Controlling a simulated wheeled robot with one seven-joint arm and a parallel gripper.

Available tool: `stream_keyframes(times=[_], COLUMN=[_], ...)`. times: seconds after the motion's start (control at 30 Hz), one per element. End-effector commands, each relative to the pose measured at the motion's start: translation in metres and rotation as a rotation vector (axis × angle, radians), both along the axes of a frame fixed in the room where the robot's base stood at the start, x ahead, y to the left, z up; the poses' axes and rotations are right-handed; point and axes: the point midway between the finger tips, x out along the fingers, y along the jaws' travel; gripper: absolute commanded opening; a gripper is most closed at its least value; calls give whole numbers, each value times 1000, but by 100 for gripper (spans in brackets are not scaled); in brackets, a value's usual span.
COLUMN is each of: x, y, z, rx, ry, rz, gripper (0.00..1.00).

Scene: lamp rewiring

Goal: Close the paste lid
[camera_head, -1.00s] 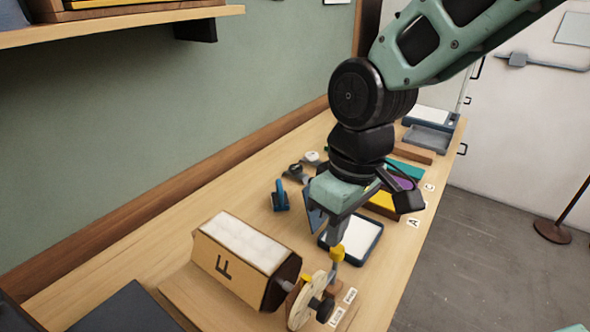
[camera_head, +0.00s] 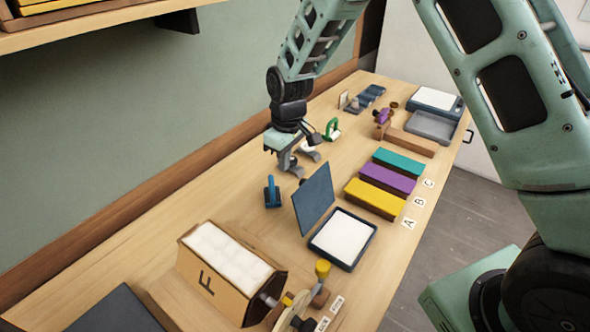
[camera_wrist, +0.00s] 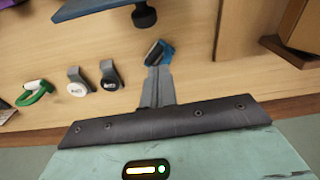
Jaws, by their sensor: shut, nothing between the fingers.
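A shallow dark-blue box (camera_head: 322,258) with a flat white filling (camera_head: 342,238) lies on the bench. Its blue lid (camera_head: 313,200) stands open, tilted up along the box's left edge. I take this to be the paste box. My gripper (camera_head: 292,168) is shut and empty, pointing down over the bench behind and left of the lid, apart from it. In the wrist view my closed fingers (camera_wrist: 158,88) point toward a small blue tool (camera_wrist: 160,52). A dark blue panel edge (camera_wrist: 95,7) at the top of that view may be the lid; I cannot tell.
The blue tool (camera_head: 272,192) stands left of the lid. A box marked F (camera_head: 222,283) and a wheel (camera_head: 290,313) are in front. Yellow (camera_head: 374,199), purple (camera_head: 388,178) and teal (camera_head: 399,161) blocks lie to the right. A green clip (camera_head: 332,130) is behind.

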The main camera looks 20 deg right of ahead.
Motion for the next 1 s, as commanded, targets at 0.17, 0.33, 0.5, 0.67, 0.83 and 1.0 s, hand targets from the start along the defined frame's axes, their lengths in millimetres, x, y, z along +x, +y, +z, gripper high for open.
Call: stream_keyframes(times=[0.17, 0.33, 0.5, 0.67, 0.83, 1.0], x=[1, -13, -25, -29, -29, -28], y=[2, -9, -18, -21, -21, -21], z=[-32, -31, -30, -30, -31, -31], rx=[-1, 0, 1, 1, 1, 2], ry=[5, 1, 1, -1, -1, -3], rz=[-2, -3, -2, -2, -1, -1], gripper=[0, 0, 0, 0, 0, 0])
